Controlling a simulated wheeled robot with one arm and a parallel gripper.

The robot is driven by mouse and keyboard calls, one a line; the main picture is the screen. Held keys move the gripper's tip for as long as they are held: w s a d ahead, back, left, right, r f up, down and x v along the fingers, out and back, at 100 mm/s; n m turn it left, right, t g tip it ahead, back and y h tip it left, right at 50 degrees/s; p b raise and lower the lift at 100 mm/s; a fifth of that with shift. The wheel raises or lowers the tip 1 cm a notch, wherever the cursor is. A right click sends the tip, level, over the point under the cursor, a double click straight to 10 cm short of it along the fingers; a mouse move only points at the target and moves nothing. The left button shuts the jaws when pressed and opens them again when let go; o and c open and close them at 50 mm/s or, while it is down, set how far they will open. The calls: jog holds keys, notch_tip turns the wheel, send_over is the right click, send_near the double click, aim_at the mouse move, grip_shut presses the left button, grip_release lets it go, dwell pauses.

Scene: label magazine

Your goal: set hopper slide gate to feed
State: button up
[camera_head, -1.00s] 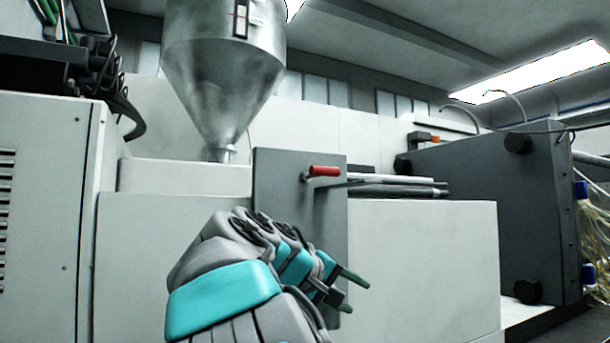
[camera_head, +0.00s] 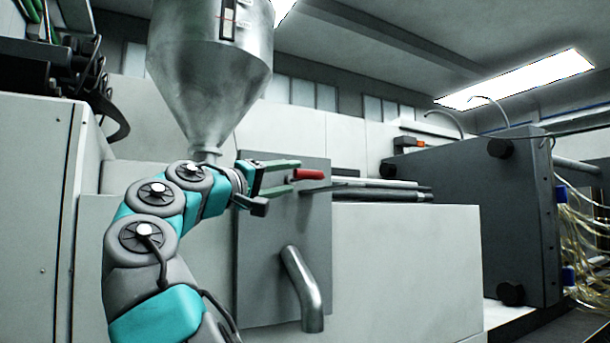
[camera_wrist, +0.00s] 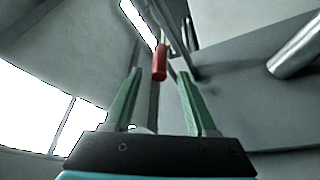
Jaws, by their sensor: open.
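The slide gate's red handle (camera_head: 308,174) sticks out from a grey upright plate (camera_head: 285,240) below the hopper (camera_head: 210,75). My gripper (camera_head: 298,170) is raised beside the plate, its green fingers pointing right at the red handle. In the wrist view the red handle (camera_wrist: 160,62) lies ahead, between the lines of the two open fingers (camera_wrist: 158,85) and a little beyond their tips. The jaws hold nothing. Whether a finger touches the handle is hard to tell from the head view.
A bent metal pipe (camera_head: 304,290) juts from the plate's lower part; it also shows at the upper right in the wrist view (camera_wrist: 295,50). Metal rods (camera_head: 385,190) run to the right behind the handle. A dark machine block (camera_head: 480,215) stands at right.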

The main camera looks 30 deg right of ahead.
aim_at(297, 175)
jog(key=p+x, duration=0.1)
jog(key=x, duration=0.5)
jog(key=shift+r, duration=0.1)
jog(key=c, duration=0.9)
jog(key=shift+s, duration=0.1)
grip_shut()
